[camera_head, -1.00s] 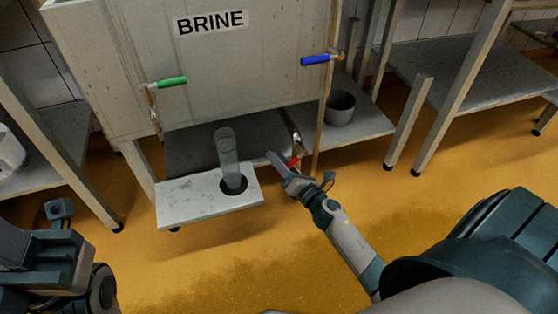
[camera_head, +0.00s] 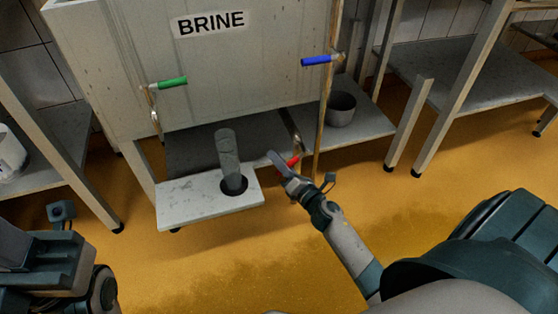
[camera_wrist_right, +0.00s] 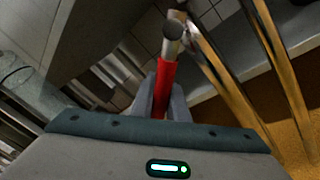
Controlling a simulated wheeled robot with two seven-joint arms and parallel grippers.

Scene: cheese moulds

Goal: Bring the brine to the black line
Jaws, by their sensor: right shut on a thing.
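The brine tank (camera_head: 240,70) is a pale box labelled BRINE. A valve with a red handle (camera_head: 291,162) sits low at its right side, and the red handle fills the middle of the right wrist view (camera_wrist_right: 164,88). My right gripper (camera_head: 281,167) is shut on this red handle. A grey see-through cylinder (camera_head: 228,160) stands upright on a pale board (camera_head: 185,205) in front of the tank. I cannot make out the black line or a clear liquid level. My left arm shows at the lower left, but its fingers cannot be made out.
A green handle (camera_head: 172,82) and a blue handle (camera_head: 316,60) are on pipes at the tank's front. A grey pot (camera_head: 341,107) stands on the lower shelf at the right. Table legs stand on both sides. The yellow floor (camera_head: 220,265) in front is clear.

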